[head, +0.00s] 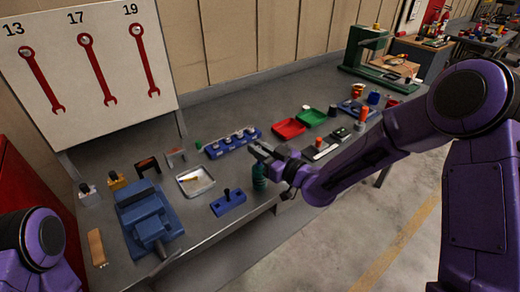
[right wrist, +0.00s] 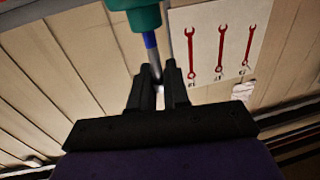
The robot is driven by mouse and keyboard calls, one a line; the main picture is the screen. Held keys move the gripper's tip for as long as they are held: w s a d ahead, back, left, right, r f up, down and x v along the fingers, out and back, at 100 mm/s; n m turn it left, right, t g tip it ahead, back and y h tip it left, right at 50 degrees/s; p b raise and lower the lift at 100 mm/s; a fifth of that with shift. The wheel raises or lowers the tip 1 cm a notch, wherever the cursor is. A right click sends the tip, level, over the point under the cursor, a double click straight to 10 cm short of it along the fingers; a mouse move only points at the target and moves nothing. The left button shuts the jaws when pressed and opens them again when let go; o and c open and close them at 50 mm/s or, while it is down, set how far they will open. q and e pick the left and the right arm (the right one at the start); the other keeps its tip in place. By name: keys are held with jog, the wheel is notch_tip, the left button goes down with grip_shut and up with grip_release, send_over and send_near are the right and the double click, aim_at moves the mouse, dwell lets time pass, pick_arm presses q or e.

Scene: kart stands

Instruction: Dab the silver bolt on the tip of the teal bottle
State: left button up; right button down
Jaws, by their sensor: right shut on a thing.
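The teal bottle (head: 259,177) stands upright near the bench's front edge in the head view. In the right wrist view, which is upside down, the bottle (right wrist: 145,15) shows with its blue tip (right wrist: 151,41) pointing at my fingers. My right gripper (head: 262,152) is just above the bottle, shut on a small, pale sliver, the silver bolt (right wrist: 157,68). The bolt is mostly hidden between the fingers. Its end is close to the blue tip; I cannot tell whether they touch. My left gripper is out of view.
A blue block with a dark peg (head: 229,201), a white tray (head: 195,180) and a blue vise (head: 147,215) stand left of the bottle. A blue rack (head: 232,143) with several silver pieces lies behind. Red (head: 289,128) and green (head: 312,117) trays are farther right.

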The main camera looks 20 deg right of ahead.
aim_at(260, 147)
jog(key=shift+f, duration=0.1)
notch_tip(260, 147, up, 7)
jog(key=p, duration=0.5)
dwell(0.7)
